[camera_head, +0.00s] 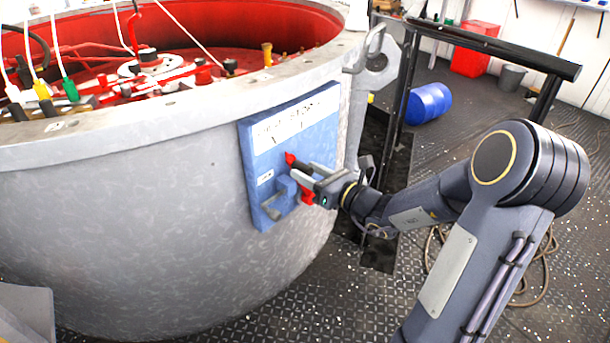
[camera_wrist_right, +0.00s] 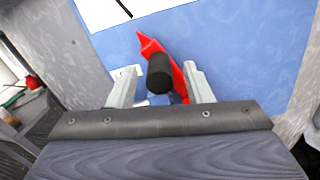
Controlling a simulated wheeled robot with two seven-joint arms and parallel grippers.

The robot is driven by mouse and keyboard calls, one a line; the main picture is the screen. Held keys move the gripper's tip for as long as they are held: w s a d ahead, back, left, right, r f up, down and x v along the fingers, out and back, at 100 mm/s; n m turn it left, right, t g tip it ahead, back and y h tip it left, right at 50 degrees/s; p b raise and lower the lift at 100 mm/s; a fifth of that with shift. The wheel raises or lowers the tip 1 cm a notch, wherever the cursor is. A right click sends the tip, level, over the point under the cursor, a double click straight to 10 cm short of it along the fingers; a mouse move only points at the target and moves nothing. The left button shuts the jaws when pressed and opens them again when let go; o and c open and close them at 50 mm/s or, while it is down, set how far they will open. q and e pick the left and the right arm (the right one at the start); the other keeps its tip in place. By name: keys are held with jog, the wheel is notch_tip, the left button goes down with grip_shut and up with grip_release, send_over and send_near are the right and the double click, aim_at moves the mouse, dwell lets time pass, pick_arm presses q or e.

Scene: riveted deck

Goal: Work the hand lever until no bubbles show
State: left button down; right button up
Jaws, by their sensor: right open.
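The hand lever (camera_head: 290,158) is red and sits on a blue panel (camera_head: 262,160) fixed to the side of the large grey vessel. In the right wrist view the red lever (camera_wrist_right: 150,47) runs behind a black round grip (camera_wrist_right: 159,72) that points towards the camera. My right gripper (camera_head: 299,176) is open at the panel. In the right wrist view its fingers (camera_wrist_right: 162,88) stand one on each side of the black grip, with gaps showing. My left gripper is not in view. No bubbles can be made out in either view.
A black rail frame (camera_head: 490,42) rises behind my right arm.

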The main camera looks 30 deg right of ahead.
jog(key=shift+w+a, duration=0.25)
jog(key=shift+w, duration=0.45)
grip_shut()
